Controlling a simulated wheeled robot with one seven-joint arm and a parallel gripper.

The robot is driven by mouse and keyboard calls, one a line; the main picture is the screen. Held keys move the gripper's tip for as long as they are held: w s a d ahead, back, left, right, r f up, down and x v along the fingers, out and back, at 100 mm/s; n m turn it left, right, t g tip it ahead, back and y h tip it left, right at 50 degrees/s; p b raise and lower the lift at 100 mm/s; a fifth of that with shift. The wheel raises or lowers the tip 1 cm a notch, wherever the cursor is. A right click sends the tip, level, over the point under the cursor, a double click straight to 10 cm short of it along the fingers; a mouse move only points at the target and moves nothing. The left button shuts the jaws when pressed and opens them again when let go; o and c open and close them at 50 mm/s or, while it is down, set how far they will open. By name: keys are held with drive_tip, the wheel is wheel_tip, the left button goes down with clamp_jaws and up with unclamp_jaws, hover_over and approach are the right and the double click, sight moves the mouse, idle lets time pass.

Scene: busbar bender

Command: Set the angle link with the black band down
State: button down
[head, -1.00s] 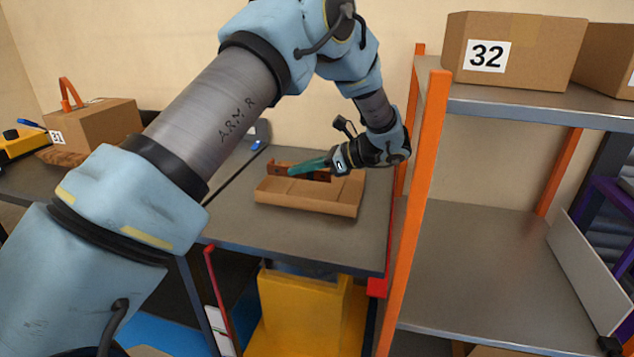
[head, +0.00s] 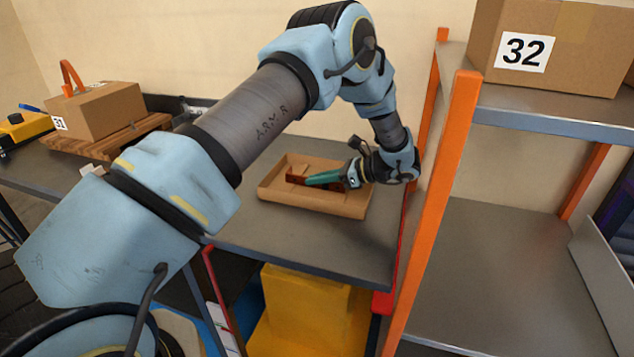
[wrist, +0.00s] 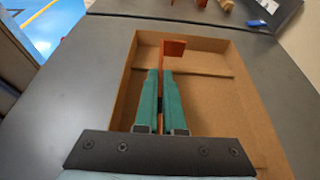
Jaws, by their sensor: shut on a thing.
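My gripper (head: 318,180) has teal fingers and is shut on the angle link (head: 298,176), a copper-coloured bent piece. In the wrist view the link (wrist: 173,48) sticks out past the fingertips (wrist: 163,80), with a flat bent end at the top. Below is a shallow open cardboard tray (head: 312,204) on the grey table. The link is over or inside the tray; I cannot tell whether it touches the floor. In the wrist view the tray (wrist: 250,100) has a ridge across it.
A grey table (head: 290,235) bears the tray. An orange-posted shelf (head: 440,200) stands close on the right, with a box marked 32 (head: 570,50) on top. A box marked 31 (head: 105,110) rests on a wooden pallet (head: 75,148) at the left.

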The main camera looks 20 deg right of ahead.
drive_tip(key=shift+f, duration=0.95)
drive_tip(key=shift+f, duration=0.15)
drive_tip(key=c, duration=1)
unclamp_jaws()
